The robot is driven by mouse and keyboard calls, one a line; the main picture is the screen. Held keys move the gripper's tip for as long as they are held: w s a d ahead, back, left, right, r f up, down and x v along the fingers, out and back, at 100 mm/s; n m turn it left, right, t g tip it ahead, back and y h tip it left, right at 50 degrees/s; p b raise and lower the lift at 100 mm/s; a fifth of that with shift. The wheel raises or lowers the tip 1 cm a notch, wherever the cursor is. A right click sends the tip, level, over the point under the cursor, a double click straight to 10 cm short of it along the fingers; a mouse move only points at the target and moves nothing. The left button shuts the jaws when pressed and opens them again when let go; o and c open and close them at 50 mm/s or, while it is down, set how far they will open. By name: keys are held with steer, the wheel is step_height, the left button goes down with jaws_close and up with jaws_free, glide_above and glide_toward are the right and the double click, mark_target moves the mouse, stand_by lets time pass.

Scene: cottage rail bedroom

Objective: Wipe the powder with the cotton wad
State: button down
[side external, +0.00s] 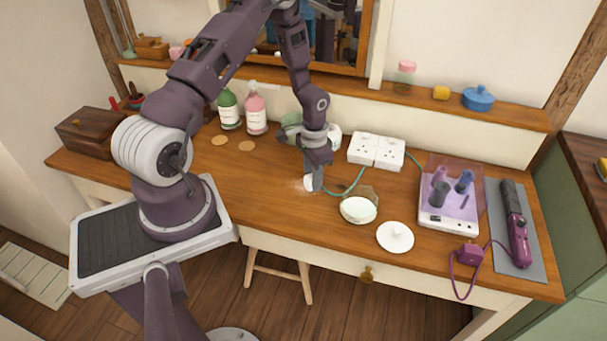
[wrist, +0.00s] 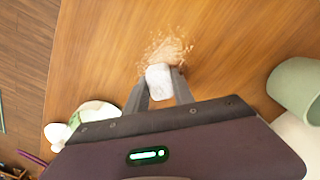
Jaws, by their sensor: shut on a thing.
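My gripper (wrist: 158,92) is shut on a white cotton wad (wrist: 159,81), which shows between the fingertips in the wrist view. The wad (side external: 309,184) also shows low at the tabletop in the side external view. Pale powder (wrist: 168,48) lies scattered on the wooden table just beyond the wad, with its near edge beside the wad. In the side external view the powder (side external: 295,184) is a faint patch left of the wad. I cannot tell whether the wad touches the wood.
A glass jar of white stuff (side external: 358,209) and a white lid (side external: 395,237) stand right of my gripper. A hot-roller box (side external: 449,200) and purple styler (side external: 516,225) lie farther right.

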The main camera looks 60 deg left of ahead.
mark_target(298, 187)
steer(key=shift+w+d+r, duration=0.1)
steer(key=shift+w+d, duration=1.05)
steer(key=shift+s+d, duration=0.5)
steer(key=shift+d, duration=0.05)
steer(key=shift+s+a, duration=3.75)
steer(key=shift+w+d, duration=1.2)
steer(key=shift+w, duration=0.05)
steer(key=shift+w+d, duration=2.55)
step_height(298, 187, up, 8)
